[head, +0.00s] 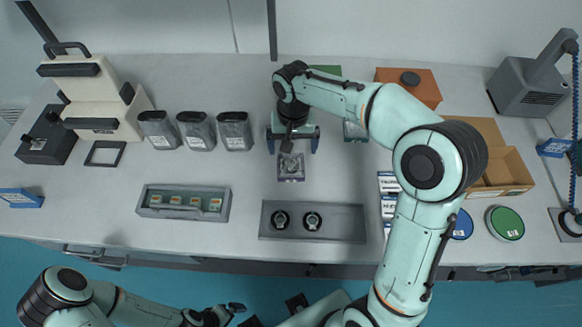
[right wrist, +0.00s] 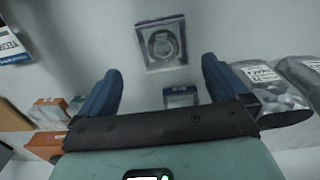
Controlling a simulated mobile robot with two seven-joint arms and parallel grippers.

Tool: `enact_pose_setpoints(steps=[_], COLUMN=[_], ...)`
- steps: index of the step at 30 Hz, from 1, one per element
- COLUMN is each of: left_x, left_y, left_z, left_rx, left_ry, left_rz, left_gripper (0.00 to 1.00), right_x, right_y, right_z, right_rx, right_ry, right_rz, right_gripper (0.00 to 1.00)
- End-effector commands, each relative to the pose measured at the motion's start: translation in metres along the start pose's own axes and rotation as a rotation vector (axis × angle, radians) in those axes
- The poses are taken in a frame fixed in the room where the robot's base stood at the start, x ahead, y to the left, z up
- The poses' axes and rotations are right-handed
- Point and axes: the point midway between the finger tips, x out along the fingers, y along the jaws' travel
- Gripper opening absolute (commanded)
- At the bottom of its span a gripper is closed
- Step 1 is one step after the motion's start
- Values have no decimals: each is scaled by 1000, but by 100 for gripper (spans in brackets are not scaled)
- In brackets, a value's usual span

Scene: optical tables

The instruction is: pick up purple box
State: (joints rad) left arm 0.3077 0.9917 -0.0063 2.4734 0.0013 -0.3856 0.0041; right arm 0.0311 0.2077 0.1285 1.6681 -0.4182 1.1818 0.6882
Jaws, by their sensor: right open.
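The purple box (head: 291,167) is a small, flat, clear-topped case with a purplish rim and a round part inside. It lies on the table just in front of my right gripper (head: 293,138). In the right wrist view the purple box (right wrist: 162,43) is near the top, beyond the fingertips. My right gripper (right wrist: 158,80) is open with its blue fingers apart, and nothing is held between them. My left gripper (head: 220,314) is low at the bottom of the head view, off the table; its fingers are too unclear to read.
Another small box (right wrist: 180,97) shows between the fingers in the right wrist view. Silver pouches (head: 197,131) stand left of the gripper. A grey tray (head: 150,210) and a dark plate with two round mounts (head: 340,222) lie in front. An orange box (head: 425,88) is behind right.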

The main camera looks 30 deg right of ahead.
Motion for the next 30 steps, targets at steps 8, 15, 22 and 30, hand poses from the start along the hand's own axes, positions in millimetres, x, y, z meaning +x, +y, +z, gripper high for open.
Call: enact_pose_setpoints(steps=[8, 15, 22, 30], left_x=[4, 4, 5, 5], left_y=[-2, -1, -2, -2], left_z=[2, 1, 2, 2], left_rx=[0, 0, 0, 0], left_ry=[-2, -2, -3, -2], left_rz=[-1, 0, -1, -1], left_gripper=[100, 100, 100, 100], right_x=[31, 62, 82, 82], right_y=[0, -5, -5, -5], right_z=[0, 1, 1, 0], right_rx=[0, 0, 0, 0], right_ry=[-1, -4, -1, 0], right_rz=[1, 1, 0, -1], right_gripper=[100, 100, 100, 80])
